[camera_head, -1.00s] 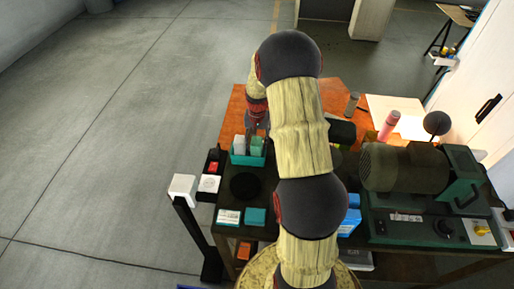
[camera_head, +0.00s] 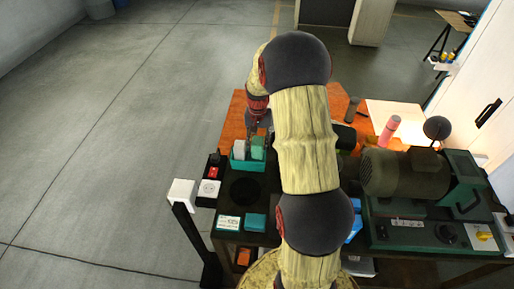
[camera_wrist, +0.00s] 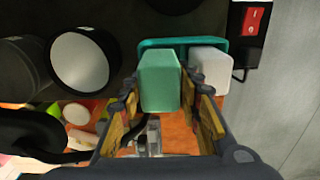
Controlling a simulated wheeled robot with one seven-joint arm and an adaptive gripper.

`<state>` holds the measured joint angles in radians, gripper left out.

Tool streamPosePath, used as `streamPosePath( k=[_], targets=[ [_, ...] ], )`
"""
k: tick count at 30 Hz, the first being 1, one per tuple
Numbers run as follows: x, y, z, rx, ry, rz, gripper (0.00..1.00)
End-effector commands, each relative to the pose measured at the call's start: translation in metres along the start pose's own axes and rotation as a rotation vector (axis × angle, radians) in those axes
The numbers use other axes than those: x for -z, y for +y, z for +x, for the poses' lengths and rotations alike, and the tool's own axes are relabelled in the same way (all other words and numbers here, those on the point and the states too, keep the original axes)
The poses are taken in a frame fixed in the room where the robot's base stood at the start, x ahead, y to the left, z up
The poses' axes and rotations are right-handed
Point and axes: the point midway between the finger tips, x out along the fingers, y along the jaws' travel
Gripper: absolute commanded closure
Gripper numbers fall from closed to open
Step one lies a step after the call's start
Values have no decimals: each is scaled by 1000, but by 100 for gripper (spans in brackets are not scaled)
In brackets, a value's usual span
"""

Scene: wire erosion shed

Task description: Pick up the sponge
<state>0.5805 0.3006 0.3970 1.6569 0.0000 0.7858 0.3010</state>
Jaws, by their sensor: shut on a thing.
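The sponge looks to be the pale green block (camera_wrist: 160,80), which also shows in the head view (camera_head: 258,148). My gripper (camera_wrist: 160,92) is shut on it, with one finger on each side; my gripper also shows in the head view (camera_head: 257,136), coming down from above. The green block is at a teal tray (camera_head: 247,165), whose rim also shows in the wrist view (camera_wrist: 182,42). A whitish block (camera_wrist: 211,66) stands in the tray beside it. I cannot tell whether the green block's lower end is clear of the tray floor.
A red switch (camera_wrist: 253,20) and a white socket (camera_head: 208,188) are left of the tray in the head view. A dark round disc (camera_head: 244,191) lies in front. A large motor machine (camera_head: 405,170) and a pink bottle (camera_head: 389,129) stand to the right. The floor at left is clear.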

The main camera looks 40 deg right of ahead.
Motion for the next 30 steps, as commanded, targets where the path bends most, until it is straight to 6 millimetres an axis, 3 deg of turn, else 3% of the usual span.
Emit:
streamPosePath(
  k=[8, 18, 30],
  targets=[
    [-38, 22, -53, 1, 4, 2, 79],
    [-94, 52, -79, 0, 1, 2, 79],
    [-116, 64, -89, -1, -2, 0, 79]
  ],
)
